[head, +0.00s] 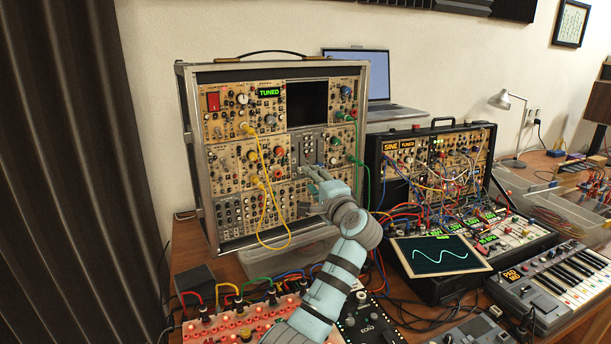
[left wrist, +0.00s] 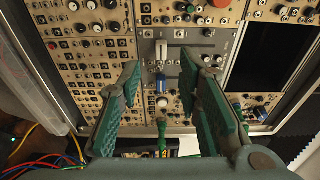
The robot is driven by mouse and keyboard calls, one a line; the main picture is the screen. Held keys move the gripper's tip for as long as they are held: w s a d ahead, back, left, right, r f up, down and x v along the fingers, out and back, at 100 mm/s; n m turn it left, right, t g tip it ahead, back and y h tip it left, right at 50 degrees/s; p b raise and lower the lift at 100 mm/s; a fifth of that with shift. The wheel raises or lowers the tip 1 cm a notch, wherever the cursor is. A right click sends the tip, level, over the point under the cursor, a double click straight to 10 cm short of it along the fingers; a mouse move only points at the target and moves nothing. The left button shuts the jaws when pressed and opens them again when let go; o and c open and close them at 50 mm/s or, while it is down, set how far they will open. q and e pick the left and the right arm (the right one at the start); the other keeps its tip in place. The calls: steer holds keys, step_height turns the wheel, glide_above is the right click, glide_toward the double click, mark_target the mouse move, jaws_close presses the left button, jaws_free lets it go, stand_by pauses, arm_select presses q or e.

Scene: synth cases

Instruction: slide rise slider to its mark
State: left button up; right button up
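The large modular synth case (head: 186,110) stands upright on the desk. A grey slider panel (head: 309,148) sits in its middle row, below the black screen. In the left wrist view the grey panel (left wrist: 187,52) shows a pale slider cap (left wrist: 161,51) and a blue cap (left wrist: 162,83) in vertical slots. I cannot read which one is labelled rise, nor see its mark. My left gripper (head: 314,182) is in front of the case, just below the panel. In the left wrist view its fingers (left wrist: 164,95) are wide apart, with nothing between them touched. My right gripper is not in view.
A yellow cable (head: 264,215) hangs left of my gripper, and a green cable (head: 358,160) hangs at the panel's right. A smaller case (head: 470,140) with many cables stands to the right, beside a waveform screen (head: 440,256). A red-lit panel (head: 240,325) lies in front.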

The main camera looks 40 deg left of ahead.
arm_select(q)
steer(key=x, duration=0.5)
steer(key=shift+a, duration=0.25)
jaws_close()
